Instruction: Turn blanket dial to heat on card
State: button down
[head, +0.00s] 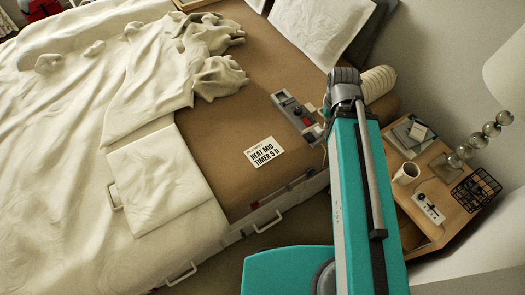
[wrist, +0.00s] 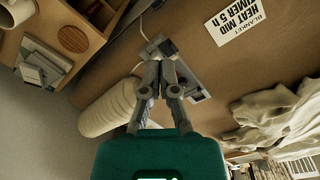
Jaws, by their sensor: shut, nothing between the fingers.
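A white card (head: 264,152) on the brown bed sheet reads "HEAT MID, TIMER 5 h", with "BLANKET" above in the wrist view (wrist: 235,21). A grey control unit (head: 292,107) with dark parts and a red part lies to its upper right, near the bed edge. Its dial marks are too small to read. In the wrist view, my gripper (wrist: 160,62) is shut and empty, in front of the control unit (wrist: 189,77) and partly covering it. I cannot tell whether the fingers touch it. In the head view, my arm hides the gripper.
A wooden nightstand (head: 455,216) at the right holds a mug (head: 406,173), a white device with knobs (head: 429,208), a black wire basket (head: 475,190) and books. A ribbed cream roll (head: 378,83) lies beside the unit. Crumpled cream bedding (head: 150,85) covers the bed's left.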

jog(key=c, duration=1.3)
grip_release()
jog(key=shift+c, duration=0.2)
jog(key=shift+o, duration=1.1)
jog(key=o, duration=0.4)
jog(key=shift+w+a+f+n+b, duration=0.1)
jog(key=shift+w+f+n+b, duration=0.2)
jog(key=shift+w, duration=0.25)
jog(key=o, duration=0.5)
jog(key=w+n, duration=0.1)
jog(key=w+f+n+b, duration=0.1)
jog(key=w, duration=0.1)
jog(key=w+f+b, duration=0.1)
jog(key=shift+w+a+n, duration=0.3)
jog(key=shift+a+n, duration=0.05)
jog(key=shift+n, duration=0.05)
jog(key=shift+o, duration=0.2)
jog(key=n+b, duration=0.9)
jog(key=n, duration=0.6)
send_over(298, 110)
notch_tip(298, 110, down, 9)
jog(key=shift+s+t, duration=0.3)
jog(key=shift+s, duration=0.05)
jog(key=f+b, duration=1.3)
jog(key=shift+w+f+b, duration=0.3)
jog(key=shift+w, duration=0.1)
